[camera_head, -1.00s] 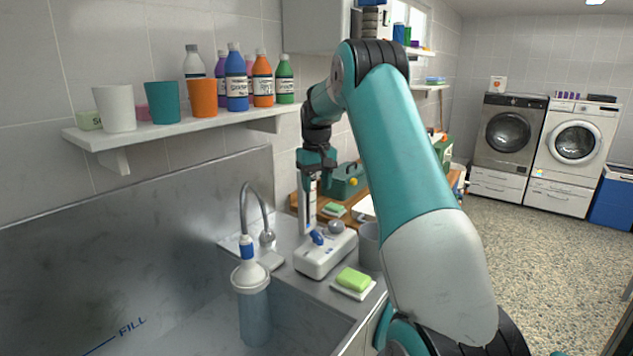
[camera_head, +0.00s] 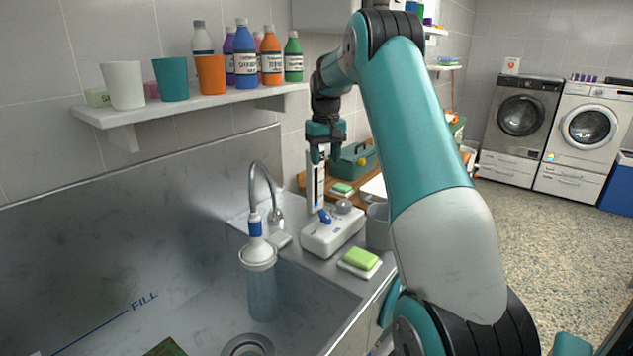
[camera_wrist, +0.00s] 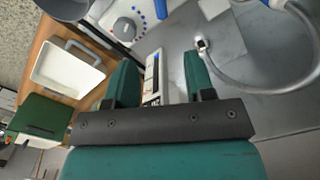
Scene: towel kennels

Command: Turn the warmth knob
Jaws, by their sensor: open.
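A white box (camera_head: 320,240) with a grey round knob (camera_head: 343,206) and a blue lever (camera_head: 324,217) stands on the counter beside the sink. In the wrist view the knob (camera_wrist: 124,27) is at the upper left, with blue dots in an arc around it. A white upright gauge strip (camera_head: 315,190) rises behind the box. My gripper (camera_head: 325,156) hangs above and behind the box, apart from the knob. In the wrist view its two green fingers (camera_wrist: 158,62) are spread, with the gauge strip (camera_wrist: 153,72) showing between them and nothing held.
A green sponge (camera_head: 360,259) lies in front, a grey pot (camera_head: 378,228) to the right. A shelf (camera_head: 190,107) with cups and bottles hangs at left.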

